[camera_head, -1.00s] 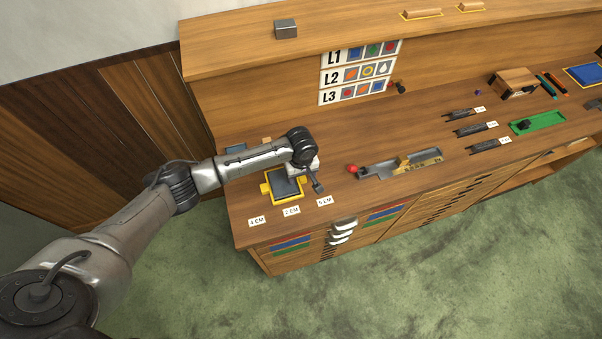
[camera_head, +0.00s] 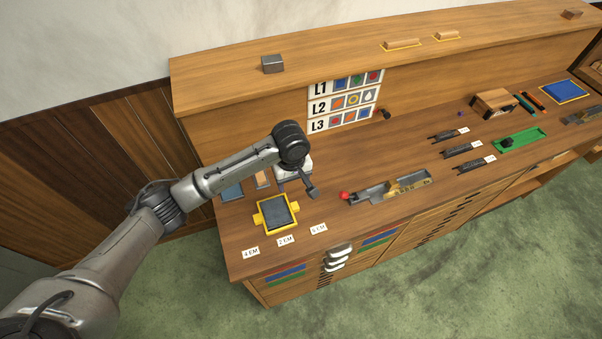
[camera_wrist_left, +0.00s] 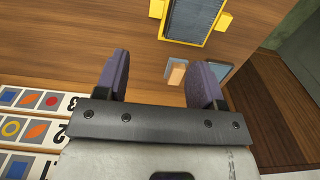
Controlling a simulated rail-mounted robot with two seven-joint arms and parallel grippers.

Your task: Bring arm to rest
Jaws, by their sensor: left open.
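My left arm reaches in from the left in the head view, and its gripper (camera_head: 296,184) is over the left part of the wooden workbench (camera_head: 240,238). In the left wrist view the two dark fingers (camera_wrist_left: 161,78) are spread apart with nothing between them. A yellow-framed tray with a dark plate (camera_head: 275,213) lies on the bench in front of the gripper; it also shows at the top of the left wrist view (camera_wrist_left: 192,18). My left gripper is apart from it. My right gripper is not in view.
An orange block (camera_head: 262,179) and a blue-grey block (camera_head: 232,191) lie beside the arm. A wall sign (camera_head: 345,104) and upper shelf (camera_head: 220,78) are behind. Labels lie along the front edge.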

